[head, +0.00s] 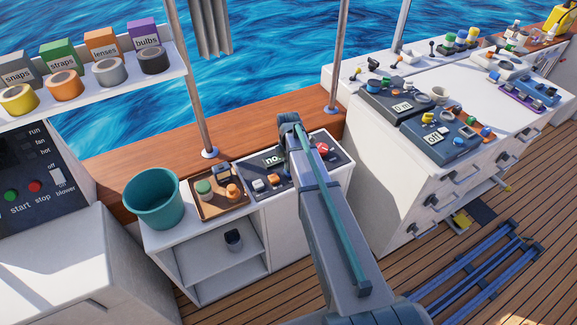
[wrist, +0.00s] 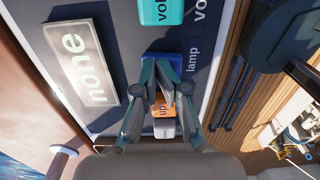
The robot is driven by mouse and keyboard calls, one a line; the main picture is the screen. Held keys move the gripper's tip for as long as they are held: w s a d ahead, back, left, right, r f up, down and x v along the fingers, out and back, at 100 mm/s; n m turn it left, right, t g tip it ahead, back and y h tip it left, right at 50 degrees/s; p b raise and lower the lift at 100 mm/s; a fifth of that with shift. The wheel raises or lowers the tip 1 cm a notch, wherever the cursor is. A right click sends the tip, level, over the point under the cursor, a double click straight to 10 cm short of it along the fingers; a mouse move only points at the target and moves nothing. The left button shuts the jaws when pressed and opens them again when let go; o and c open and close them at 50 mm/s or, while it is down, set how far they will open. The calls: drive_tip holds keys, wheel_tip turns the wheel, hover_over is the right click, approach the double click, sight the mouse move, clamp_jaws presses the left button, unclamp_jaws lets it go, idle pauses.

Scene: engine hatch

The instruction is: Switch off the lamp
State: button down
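In the wrist view the word "lamp" is printed on a dark panel (wrist: 110,25), beside a blue part (wrist: 163,57) just beyond my fingertips. My gripper (wrist: 163,78) points at the panel, with its two fingers close together and a narrow gap between them. An orange block marked "up" (wrist: 162,109) and a pale grey block (wrist: 163,129) show between the fingers. The fingers cover part of the controls, and I cannot tell whether they touch anything. In the head view my arm covers the middle of this panel (head: 283,185), and the fingers are hidden.
A display reading "none" (wrist: 83,62) and a teal block (wrist: 166,10) sit close by on the panel. In the head view a red knob (head: 322,148) is right of my arm. A teal bucket (head: 154,200) and brown tray (head: 211,209) stand left. Another bench (head: 400,165) stands right.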

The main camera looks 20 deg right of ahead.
drive_tip(key=shift+s+d+f, duration=0.2)
drive_tip(key=shift+s+f, duration=0.25)
drive_tip(key=shift+s, duration=0.35)
drive_tip(key=shift+r, duration=0.1)
drive_tip(key=shift+w+r+p, duration=0.25)
drive_tip(key=shift+r+p, duration=0.15)
drive_tip(key=shift+r, duration=0.15)
drive_tip(key=w+r+b, duration=0.1)
drive_tip(key=w+r, duration=0.2)
drive_tip(key=r, duration=1)
drive_tip(key=shift+w+a+r+b, duration=0.15)
drive_tip(key=shift+w+a+b, duration=0.05)
drive_tip(key=shift+a+b, duration=0.2)
